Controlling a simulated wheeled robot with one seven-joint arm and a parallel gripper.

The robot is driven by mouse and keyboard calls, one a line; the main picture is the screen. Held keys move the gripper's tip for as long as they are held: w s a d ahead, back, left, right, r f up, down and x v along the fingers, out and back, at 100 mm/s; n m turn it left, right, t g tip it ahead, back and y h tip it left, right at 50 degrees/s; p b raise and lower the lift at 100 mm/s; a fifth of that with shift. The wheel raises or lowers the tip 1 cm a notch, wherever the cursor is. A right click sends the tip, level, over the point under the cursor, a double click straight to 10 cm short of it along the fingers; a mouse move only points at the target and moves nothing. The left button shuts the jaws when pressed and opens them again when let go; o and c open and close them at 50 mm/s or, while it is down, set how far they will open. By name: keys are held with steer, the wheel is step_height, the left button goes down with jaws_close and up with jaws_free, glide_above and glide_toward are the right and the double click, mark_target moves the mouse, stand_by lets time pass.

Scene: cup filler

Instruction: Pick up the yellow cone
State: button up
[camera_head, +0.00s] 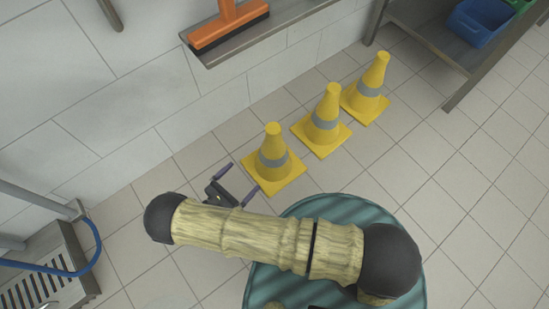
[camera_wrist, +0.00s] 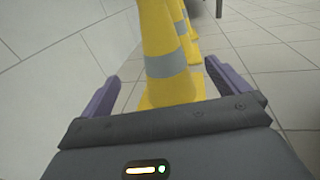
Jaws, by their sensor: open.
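Three yellow cones with grey bands stand upright in a row on the tiled floor. The nearest cone (camera_head: 273,155) is close to my gripper (camera_head: 237,182), which is open and empty at its lower left. The middle cone (camera_head: 324,118) and the far cone (camera_head: 368,85) stand behind it to the upper right. In the wrist view, the nearest cone (camera_wrist: 163,55) stands ahead, between the directions of my two purple fingers, with its tip cut off by the frame. My gripper (camera_wrist: 162,82) shows no contact with it. Parts of the other cones (camera_wrist: 192,45) show behind it.
A tiled wall (camera_head: 130,110) runs along the left of the cones. A shelf with an orange squeegee (camera_head: 228,28) juts from it. A metal rack (camera_head: 440,50) with a blue bin (camera_head: 480,22) stands at upper right. A floor grate (camera_head: 45,285) lies lower left. Floor to the right is clear.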

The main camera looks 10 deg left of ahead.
mark_target(266, 154)
steer(key=shift+r, duration=0.1)
steer(key=b+x, duration=0.5)
steer(key=x, duration=0.6)
steer(key=shift+d, duration=0.1)
steer(key=shift+w+d, duration=0.2)
steer(key=shift+w, duration=0.25)
steer(key=shift+w+d+f+b, duration=0.15)
steer(key=shift+w+b, duration=0.2)
steer(key=shift+b, duration=0.2)
steer(key=shift+w+d+f+b, duration=0.1)
steer(key=shift+w+d+b, duration=0.1)
steer(key=shift+w+b, duration=0.25)
steer(key=b+x, duration=0.2)
steer(key=x, duration=0.1)
steer(key=shift+w+r, duration=0.2)
steer(key=shift+r, duration=0.05)
